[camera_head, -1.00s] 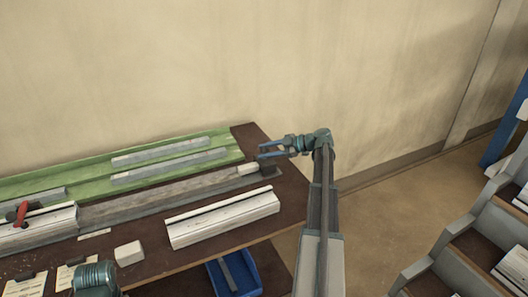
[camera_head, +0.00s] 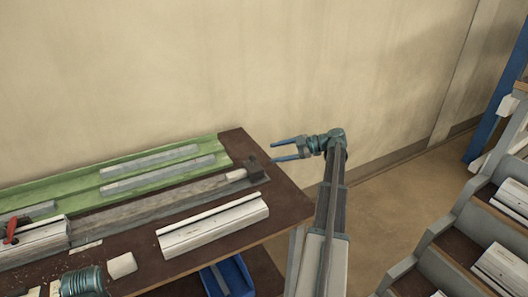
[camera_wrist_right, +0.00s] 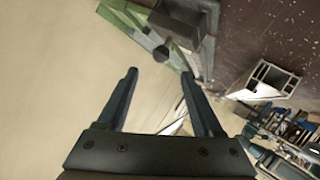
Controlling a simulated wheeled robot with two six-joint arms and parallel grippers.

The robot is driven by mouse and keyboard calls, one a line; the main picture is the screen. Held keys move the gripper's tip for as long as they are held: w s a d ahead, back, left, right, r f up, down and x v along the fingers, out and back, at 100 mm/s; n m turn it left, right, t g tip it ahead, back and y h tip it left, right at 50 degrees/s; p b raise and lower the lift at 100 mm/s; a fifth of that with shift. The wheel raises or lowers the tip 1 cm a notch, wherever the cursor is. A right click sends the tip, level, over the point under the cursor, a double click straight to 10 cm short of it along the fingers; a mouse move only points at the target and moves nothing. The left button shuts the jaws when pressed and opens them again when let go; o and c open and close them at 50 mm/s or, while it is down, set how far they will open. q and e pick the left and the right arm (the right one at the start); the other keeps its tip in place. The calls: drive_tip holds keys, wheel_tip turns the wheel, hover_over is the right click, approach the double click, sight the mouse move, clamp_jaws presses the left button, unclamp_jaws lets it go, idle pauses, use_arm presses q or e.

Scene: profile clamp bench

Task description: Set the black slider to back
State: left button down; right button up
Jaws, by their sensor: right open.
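A dark block (camera_head: 254,168) sits at the right end of the long grey rail (camera_head: 150,202) on the bench. It looks like the black slider, but it is small and I cannot be sure. A pale piece (camera_head: 236,174) lies just left of it. My right gripper (camera_head: 272,151) is open and empty, beyond the bench's right end, a little right of and above the dark block in the picture. In the right wrist view, the open fingers (camera_wrist_right: 162,83) have nothing between them, and a dark block (camera_wrist_right: 180,18) with a small dark knob shows ahead. My left gripper's fingers are not visible.
A green tray (camera_head: 222,150) with grey bars lies along the back near the wall. A white profile (camera_head: 212,226) lies in front of the rail. A red-handled part (camera_head: 11,229) is at far left. A blue bin (camera_head: 236,277) is below the bench; stepped shelves (camera_head: 445,225) stand right.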

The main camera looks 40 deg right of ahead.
drive_tip(key=shift+p+v, duration=0.45)
drive_tip(key=shift+v, duration=1.55)
